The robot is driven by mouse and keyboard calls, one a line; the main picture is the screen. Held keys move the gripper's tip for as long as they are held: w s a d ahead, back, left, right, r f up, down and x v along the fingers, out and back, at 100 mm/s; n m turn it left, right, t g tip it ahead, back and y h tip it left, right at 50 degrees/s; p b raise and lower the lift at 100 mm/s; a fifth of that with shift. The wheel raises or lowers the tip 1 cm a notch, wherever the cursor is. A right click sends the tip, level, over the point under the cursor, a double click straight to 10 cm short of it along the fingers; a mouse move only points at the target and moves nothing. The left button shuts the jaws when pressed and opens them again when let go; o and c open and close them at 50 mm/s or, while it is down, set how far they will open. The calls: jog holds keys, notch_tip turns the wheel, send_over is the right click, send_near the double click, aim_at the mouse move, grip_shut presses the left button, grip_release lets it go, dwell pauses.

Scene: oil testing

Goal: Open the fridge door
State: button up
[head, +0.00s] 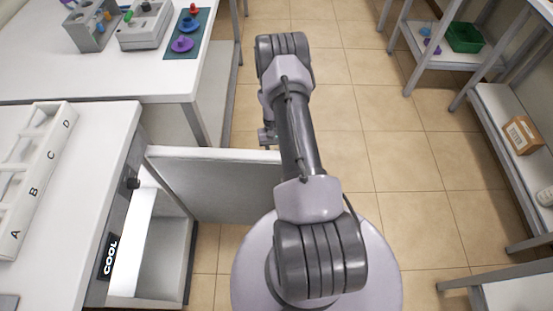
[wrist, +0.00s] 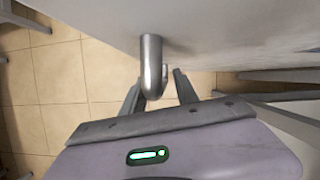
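The fridge (head: 183,262), marked COOL, sits under the left counter. Its door (head: 215,182) stands wide open, roughly square to the front, and the bright interior (head: 150,235) shows. In the wrist view the door's outer face (wrist: 235,30) fills the top, with a metal bar handle (wrist: 152,62) sticking out of it. My gripper (wrist: 158,78) is at the handle, one finger on either side. The fingers look spread, with a gap between the handle and the right finger. In the head view my arm and the door hide the gripper and handle.
A white rack (head: 62,118) with lettered slots stands on the counter above the fridge. A white table (head: 165,75) with instruments is behind the door. The tiled floor (head: 415,170) between is clear.

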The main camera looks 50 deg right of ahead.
jog(key=p+v, duration=0.5)
jog(key=v, duration=1.2)
jog(key=shift+r, duration=0.2)
jog(key=shift+d, duration=0.1)
